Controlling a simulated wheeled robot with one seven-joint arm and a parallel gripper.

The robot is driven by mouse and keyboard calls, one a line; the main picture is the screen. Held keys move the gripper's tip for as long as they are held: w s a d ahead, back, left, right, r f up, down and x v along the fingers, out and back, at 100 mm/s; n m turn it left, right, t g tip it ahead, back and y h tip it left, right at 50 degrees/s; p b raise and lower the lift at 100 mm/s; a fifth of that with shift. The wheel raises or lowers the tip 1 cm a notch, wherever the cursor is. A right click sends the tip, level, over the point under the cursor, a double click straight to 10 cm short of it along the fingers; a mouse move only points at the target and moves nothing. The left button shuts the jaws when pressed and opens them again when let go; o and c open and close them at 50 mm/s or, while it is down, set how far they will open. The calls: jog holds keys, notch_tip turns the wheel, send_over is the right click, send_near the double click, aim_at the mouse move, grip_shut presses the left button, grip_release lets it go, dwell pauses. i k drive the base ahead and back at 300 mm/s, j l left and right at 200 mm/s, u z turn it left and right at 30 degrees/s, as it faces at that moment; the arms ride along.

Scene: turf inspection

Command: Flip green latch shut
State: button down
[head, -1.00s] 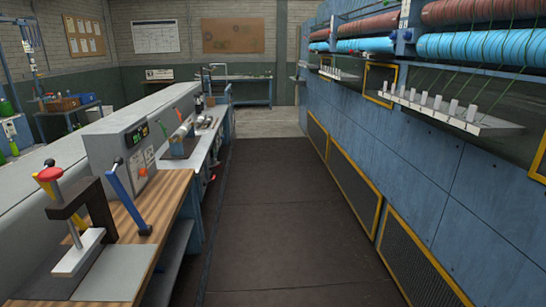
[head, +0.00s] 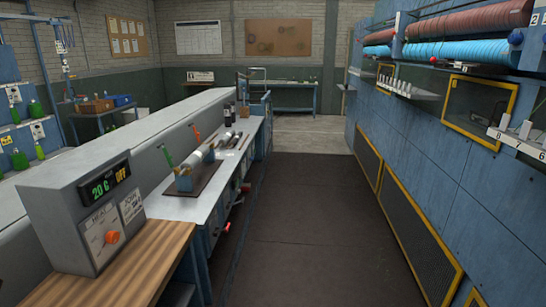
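A similar orange lever (head: 198,137) stands up farther back. The levers are small here, so their hinges cannot be made out. My gripper is not in view.
A grey control box (head: 88,208) stands on the wooden bench top (head: 150,248) at the near left. The dark aisle floor (head: 310,215) is clear between the bench and the blue machine wall (head: 425,150) at right. A table (head: 290,84) stands at the far end.

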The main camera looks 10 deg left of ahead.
aim_at(168, 158)
jog(key=i+u, duration=0.2)
jog(key=i, duration=0.3)
jog(key=i+u, duration=0.25)
jog(key=i, duration=0.2)
jog(key=i+l+u, duration=0.2)
jog(key=i, duration=0.3)
jog(key=i+l+u, duration=0.1)
jog(key=i+u, duration=0.15)
jog(key=i, duration=0.2)
jog(key=i+l+u, duration=0.35)
jog(key=i, duration=0.15)
jog(key=i+l+u, duration=0.65)
jog(key=i+l, duration=0.15)
jog(key=l, duration=0.25)
